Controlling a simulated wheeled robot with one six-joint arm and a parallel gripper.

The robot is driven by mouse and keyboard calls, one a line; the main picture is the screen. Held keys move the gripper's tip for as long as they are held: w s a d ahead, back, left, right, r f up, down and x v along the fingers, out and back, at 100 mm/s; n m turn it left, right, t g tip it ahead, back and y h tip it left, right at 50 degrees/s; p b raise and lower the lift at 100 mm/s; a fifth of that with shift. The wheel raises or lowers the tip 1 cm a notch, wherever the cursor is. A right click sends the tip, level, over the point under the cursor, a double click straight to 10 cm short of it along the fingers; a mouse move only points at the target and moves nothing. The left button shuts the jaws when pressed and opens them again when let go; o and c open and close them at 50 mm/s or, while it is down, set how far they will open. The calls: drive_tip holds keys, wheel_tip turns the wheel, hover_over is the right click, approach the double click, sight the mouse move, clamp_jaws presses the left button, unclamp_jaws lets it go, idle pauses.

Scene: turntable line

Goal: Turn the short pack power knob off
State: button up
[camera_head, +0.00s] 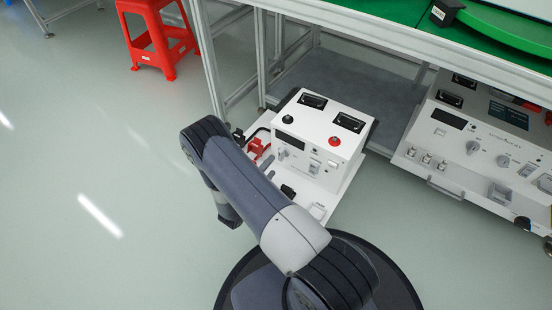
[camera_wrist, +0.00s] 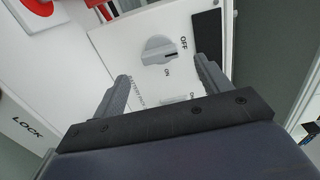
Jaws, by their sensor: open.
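The white power pack (camera_head: 318,155) stands on a low white platform under the green-topped bench. Its grey power knob (camera_wrist: 158,50) faces my wrist camera, with the labels OFF to its upper right and ON below it. A dark mark shows on the knob's right side; I cannot tell for sure which label it points to. The knob also shows small on the front panel in the head view (camera_head: 283,154). My gripper (camera_wrist: 162,67) is open, with one finger on each side below the knob, and nothing is between them. My arm hides most of the gripper in the head view.
A red-and-white part (camera_wrist: 42,8) and a white panel marked LOCK (camera_wrist: 25,130) lie left of my gripper. A longer white unit (camera_head: 480,145) with several knobs stands at the right. A red stool (camera_head: 150,40) stands at the back left. The left floor is clear.

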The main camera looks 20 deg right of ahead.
sight(279, 157)
drive_tip(key=p+v, duration=0.1)
drive_tip(key=v, duration=0.3)
drive_tip(key=shift+s+a, duration=0.15)
drive_tip(key=shift+a, duration=0.1)
drive_tip(key=shift+d, duration=0.1)
drive_tip(key=b+x, duration=0.3)
drive_tip(key=x, duration=0.7)
drive_tip(key=shift+w+d, duration=0.3)
drive_tip(key=shift+s+a, duration=0.1)
drive_tip(key=shift+a, duration=0.05)
